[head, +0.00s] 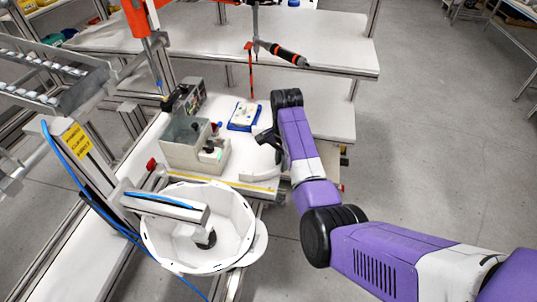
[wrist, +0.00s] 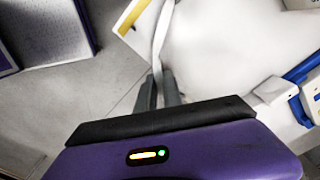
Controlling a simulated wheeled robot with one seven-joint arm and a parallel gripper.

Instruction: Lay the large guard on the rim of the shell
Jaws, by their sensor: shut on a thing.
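The white helmet shell (head: 236,222) sits open side up at the lower left in the head view, with a fixture arm across its top. My gripper (wrist: 159,86) is shut on a thin white curved strip, which looks like the large guard (wrist: 161,40). The strip runs away from the fingertips in the wrist view. My gripper's fingertips are largely hidden there behind the dark wrist.
A grey bin box (head: 190,150) stands on the bench left of my gripper. A blue and white tray (head: 244,115) lies behind it. An orange and black screwdriver (head: 285,53) hangs above the back bench. The floor at the right is clear.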

